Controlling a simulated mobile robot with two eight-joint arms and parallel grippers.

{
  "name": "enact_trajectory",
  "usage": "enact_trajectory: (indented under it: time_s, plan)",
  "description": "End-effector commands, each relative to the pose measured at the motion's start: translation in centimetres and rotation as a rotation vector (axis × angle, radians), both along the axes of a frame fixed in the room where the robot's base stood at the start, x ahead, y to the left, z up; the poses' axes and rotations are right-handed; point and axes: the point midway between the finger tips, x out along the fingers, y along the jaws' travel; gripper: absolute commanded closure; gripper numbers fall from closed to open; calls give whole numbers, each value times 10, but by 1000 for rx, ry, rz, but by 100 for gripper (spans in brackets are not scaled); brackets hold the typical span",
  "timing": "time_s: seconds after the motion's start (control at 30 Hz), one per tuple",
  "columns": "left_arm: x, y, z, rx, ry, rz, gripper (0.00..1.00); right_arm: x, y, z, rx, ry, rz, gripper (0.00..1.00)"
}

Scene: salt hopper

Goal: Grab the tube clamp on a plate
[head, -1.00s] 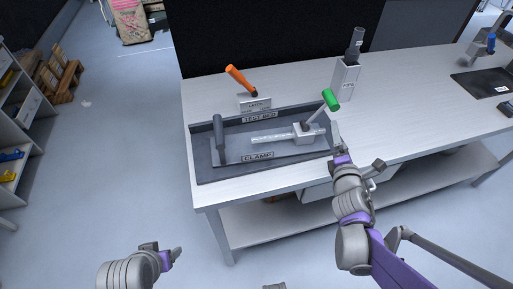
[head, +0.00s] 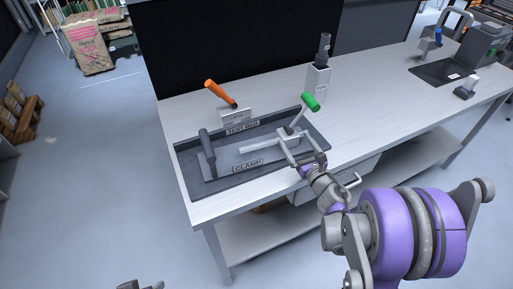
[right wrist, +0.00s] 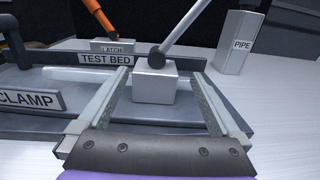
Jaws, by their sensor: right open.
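A dark grey tray-like plate (head: 198,187) on the bench bears a "CLAMP" label (head: 248,165) and a "TEST BED" label (head: 242,128). On its right part sits a light grey block (head: 287,136) with a tilted lever ending in a green handle (head: 310,101); a pale bar extends left from it. A bracket with an upright dark handle (head: 207,146) stands at the plate's left. My right gripper (head: 303,152) is open at the block. In the right wrist view its fingers lie either side of the block (right wrist: 155,84), contact unclear. My left gripper (head: 140,285) is mostly cut off at the bottom edge.
An orange-handled lever (head: 221,94) on a "LATCH" block (head: 236,114) stands behind the plate. A grey "PIPE" holder (head: 318,82) stands behind right. A dark pad (head: 446,73) with equipment lies further right. The bench (head: 375,105) between is clear.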

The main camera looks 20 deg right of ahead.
Motion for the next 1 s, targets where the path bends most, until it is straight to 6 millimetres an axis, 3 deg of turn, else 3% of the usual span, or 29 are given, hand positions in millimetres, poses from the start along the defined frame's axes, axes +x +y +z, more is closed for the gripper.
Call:
enact_trajectory:
  time_s: [0.4,0.63,1.0]
  plan:
    - [2,0,10,0,-4,0,31,50,6,1,2,0,0,0]
    - [2,0,10,0,-4,0,31,52,5,1,2,0,-1,0]
    - [2,0,10,0,-4,0,31,52,5,1,2,0,-1,65]
